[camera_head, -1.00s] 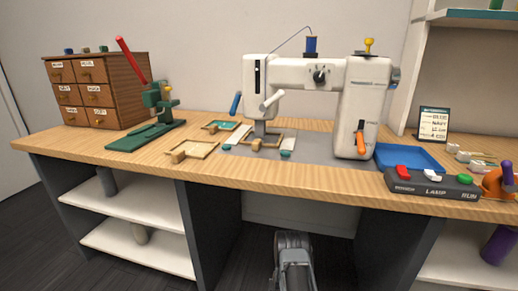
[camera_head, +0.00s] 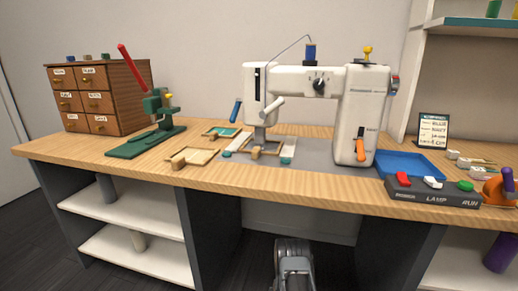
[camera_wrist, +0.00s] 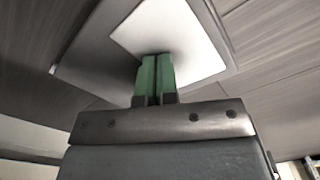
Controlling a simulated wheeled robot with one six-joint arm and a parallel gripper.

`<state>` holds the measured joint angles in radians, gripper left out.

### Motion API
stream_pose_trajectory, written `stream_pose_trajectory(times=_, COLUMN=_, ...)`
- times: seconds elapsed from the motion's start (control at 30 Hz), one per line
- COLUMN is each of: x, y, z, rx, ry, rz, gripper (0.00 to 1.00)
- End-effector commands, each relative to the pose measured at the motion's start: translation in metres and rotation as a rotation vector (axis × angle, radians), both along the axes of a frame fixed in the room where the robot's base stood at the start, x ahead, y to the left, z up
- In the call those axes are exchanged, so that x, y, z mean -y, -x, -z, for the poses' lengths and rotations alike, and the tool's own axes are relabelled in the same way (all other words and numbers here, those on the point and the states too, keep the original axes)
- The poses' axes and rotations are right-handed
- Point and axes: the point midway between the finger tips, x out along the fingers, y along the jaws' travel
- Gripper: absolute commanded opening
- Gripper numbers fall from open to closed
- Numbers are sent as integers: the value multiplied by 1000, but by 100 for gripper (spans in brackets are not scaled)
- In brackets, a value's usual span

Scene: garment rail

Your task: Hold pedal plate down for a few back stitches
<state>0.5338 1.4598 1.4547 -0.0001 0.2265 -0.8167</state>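The pedal plate (camera_wrist: 188,28), a grey slab with a pale top, lies on the dark floor in the wrist view. My gripper (camera_wrist: 155,58) has its two green fingers pressed together, with only a thin dark line between them and nothing held. The fingertips overlap the near part of the pale top; I cannot tell whether they touch it or how far the plate is pressed. In the head view the pedal is hidden. The white sewing machine (camera_head: 362,115) stands on the bench, with an orange lever (camera_head: 360,148) low on its column.
The wooden bench (camera_head: 225,180) spans above my arm, with open knee space between dark side panels (camera_head: 207,228). White shelves (camera_head: 135,258) are at left. A switch panel (camera_head: 435,194) and blue tray (camera_head: 410,165) sit on the right of the bench.

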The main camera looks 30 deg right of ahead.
Motion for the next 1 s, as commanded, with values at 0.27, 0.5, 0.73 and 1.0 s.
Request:
stream_pose_trajectory(times=0.27, x=0, y=0, z=0, rx=0, ry=0, rz=0, gripper=0)
stream_pose_trajectory(times=0.5, x=0, y=0, z=-6, rx=0, ry=0, rz=0, gripper=0)
stream_pose_trajectory(times=0.73, x=0, y=0, z=-36, rx=-1, ry=-1, rz=0, gripper=0)
stream_pose_trajectory(times=1.0, x=0, y=0, z=-79, rx=0, ry=0, rz=0, gripper=0)
